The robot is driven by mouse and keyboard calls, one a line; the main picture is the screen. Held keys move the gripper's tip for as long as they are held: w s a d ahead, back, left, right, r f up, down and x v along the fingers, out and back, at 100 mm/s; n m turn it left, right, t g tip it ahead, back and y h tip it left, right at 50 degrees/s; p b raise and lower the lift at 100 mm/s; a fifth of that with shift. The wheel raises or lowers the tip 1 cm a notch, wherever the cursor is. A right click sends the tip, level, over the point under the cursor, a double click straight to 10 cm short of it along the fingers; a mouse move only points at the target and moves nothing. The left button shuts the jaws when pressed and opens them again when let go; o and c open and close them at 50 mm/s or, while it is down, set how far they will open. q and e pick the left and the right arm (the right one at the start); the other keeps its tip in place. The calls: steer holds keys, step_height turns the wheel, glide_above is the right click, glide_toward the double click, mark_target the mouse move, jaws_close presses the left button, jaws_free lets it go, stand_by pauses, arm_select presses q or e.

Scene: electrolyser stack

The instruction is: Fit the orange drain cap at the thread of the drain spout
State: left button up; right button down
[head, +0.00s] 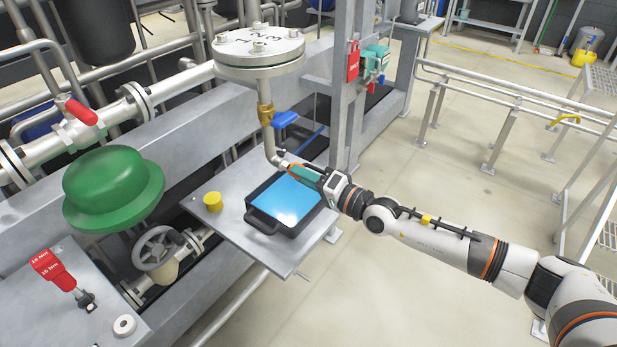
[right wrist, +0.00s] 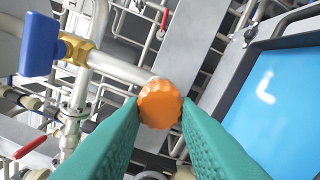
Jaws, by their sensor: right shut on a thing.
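The orange drain cap (right wrist: 160,104) is between the green fingertips of my right gripper (head: 297,171), which is shut on it. The drain spout (head: 269,143) comes down from a brass valve with a blue handle and bends toward my gripper. In the right wrist view the spout (right wrist: 122,68) ends right behind the cap, and the cap hides its thread. The cap is at the spout's mouth; I cannot tell whether it touches or sits on the thread. In the head view the cap is mostly hidden by the fingers. My left gripper is not in view.
A black tray (head: 263,226) with blue liquid lies below the spout on a grey shelf (head: 222,232). A yellow cap-like piece (head: 213,201) stands left of it. The blue valve handle (right wrist: 40,44) is close to the spout. A metal post (head: 346,100) stands behind.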

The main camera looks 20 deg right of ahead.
steer(key=shift+b+x, duration=0.45)
steer(key=shift+x, duration=0.55)
